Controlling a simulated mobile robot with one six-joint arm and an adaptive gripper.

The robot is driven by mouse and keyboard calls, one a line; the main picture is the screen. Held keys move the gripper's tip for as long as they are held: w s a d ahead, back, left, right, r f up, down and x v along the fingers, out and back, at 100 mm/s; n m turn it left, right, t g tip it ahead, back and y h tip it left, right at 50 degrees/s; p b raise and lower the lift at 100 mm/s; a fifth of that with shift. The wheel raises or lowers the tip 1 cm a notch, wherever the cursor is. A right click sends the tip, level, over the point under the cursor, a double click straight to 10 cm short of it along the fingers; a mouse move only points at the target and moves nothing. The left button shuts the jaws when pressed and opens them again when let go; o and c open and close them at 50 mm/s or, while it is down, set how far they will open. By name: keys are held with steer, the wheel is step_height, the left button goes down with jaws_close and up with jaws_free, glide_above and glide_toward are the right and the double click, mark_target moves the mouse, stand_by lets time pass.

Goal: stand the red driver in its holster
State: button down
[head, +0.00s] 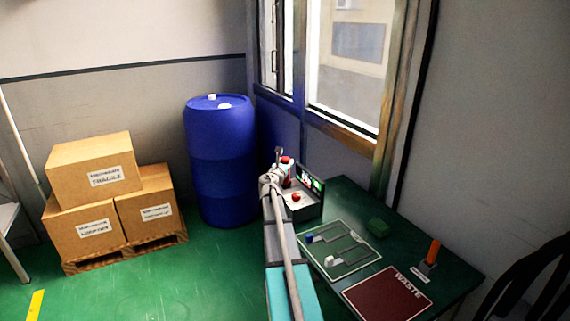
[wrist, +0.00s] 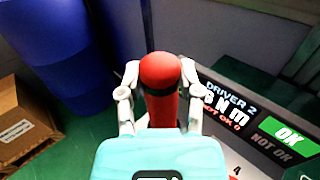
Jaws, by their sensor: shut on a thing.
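The red driver (wrist: 160,85) is between the two fingers of my gripper (wrist: 158,100), its rounded red end toward the wrist camera. In the head view the red driver (head: 287,162) shows small beside my gripper (head: 272,178), above the back left end of the green table. My gripper is shut on it. The lower part of the driver is hidden by my gripper. An orange-handled driver (head: 433,251) stands upright in a small grey holder (head: 427,267) at the right of the table. I cannot make out an empty holster for the red driver.
A dark station with a display (head: 311,180) and a red button (head: 296,197) is close to my gripper. A blue drum (head: 220,160) stands behind left.

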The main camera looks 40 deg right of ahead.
steer(key=shift+f+b, duration=0.7)
stand_by(0.9)
steer(key=shift+c, duration=0.9)
jaws_free()
steer(key=v, duration=1.2)
